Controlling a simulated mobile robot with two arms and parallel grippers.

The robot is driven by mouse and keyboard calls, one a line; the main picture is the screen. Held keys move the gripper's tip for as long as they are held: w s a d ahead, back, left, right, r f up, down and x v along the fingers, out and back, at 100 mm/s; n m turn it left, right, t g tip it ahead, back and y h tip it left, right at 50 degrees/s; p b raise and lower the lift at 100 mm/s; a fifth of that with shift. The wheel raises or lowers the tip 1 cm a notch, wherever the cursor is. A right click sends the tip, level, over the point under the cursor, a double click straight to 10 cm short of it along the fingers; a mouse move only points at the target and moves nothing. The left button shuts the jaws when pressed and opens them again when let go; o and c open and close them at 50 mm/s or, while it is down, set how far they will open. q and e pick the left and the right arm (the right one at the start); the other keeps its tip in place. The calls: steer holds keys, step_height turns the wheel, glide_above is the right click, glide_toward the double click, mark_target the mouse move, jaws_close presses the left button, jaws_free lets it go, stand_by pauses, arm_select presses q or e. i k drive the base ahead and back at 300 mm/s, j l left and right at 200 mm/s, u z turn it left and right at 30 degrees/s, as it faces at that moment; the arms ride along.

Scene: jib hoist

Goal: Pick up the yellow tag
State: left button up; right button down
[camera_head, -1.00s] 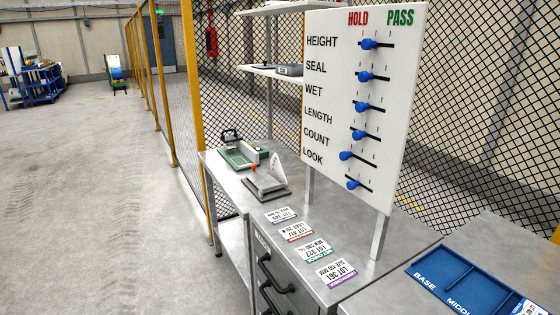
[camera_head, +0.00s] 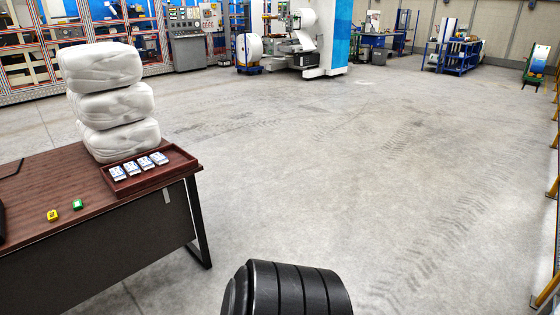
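The yellow tag (camera_head: 53,215) is small and lies on the dark wooden desk (camera_head: 40,190) at the left of the head view. It is near the desk's front edge. A green tag (camera_head: 78,204) lies just to its right, apart from it. Neither of my grippers is in view. A black ribbed cylindrical part, which may be my own arm, shows at the bottom centre.
A dark red tray (camera_head: 180,158) with several blue and white packs stands on the desk, right of the tags. Stacked white wrapped bundles (camera_head: 112,100) stand behind it. Open concrete floor (camera_head: 330,160) lies to the right. Machines stand at the back.

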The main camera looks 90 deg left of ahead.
mark_target(52, 215)
steer(key=u, duration=2.55)
steer(key=i+j+u, duration=0.1)
steer(key=u, duration=0.35)
steer(key=i+j+u, duration=0.15)
steer(key=u, duration=0.3)
steer(key=i+u, duration=0.2)
steer(key=u, duration=0.25)
steer(key=i+u, duration=0.15)
steer(key=u, duration=0.3)
steer(key=i, duration=0.1)
steer(key=i+j+z, duration=0.15)
steer(key=z, duration=0.3)
steer(key=j+z, duration=0.45)
steer(key=i+j+z, duration=0.1)
steer(key=j+z, duration=0.15)
steer(key=z, duration=0.2)
